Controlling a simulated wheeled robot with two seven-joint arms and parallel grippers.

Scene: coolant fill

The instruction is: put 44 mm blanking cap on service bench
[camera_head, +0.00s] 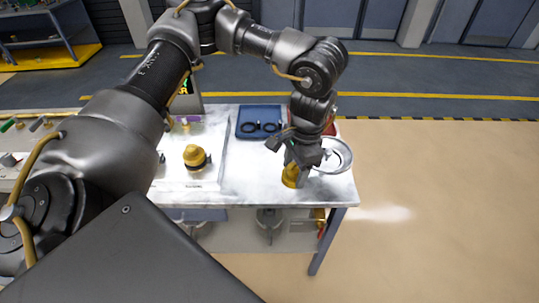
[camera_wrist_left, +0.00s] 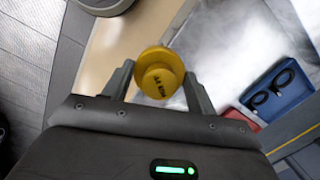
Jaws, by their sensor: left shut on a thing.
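The yellow 44 mm blanking cap (camera_head: 290,177) is between the fingers of my left gripper (camera_head: 300,165), low over the front right part of the pale marbled service bench (camera_head: 250,180). In the left wrist view the cap (camera_wrist_left: 160,77) shows its round face with dark lettering, and a finger stands on each side of it. My left gripper is shut on it. I cannot tell whether the cap touches the bench top. My right gripper is not in view.
A round silver dish (camera_head: 343,155) lies close to the right of my left gripper. A blue tray (camera_head: 244,132) with black rings is at the back. Another yellow cap-like part (camera_head: 194,155) stands on a white panel to the left. Bare bench lies between.

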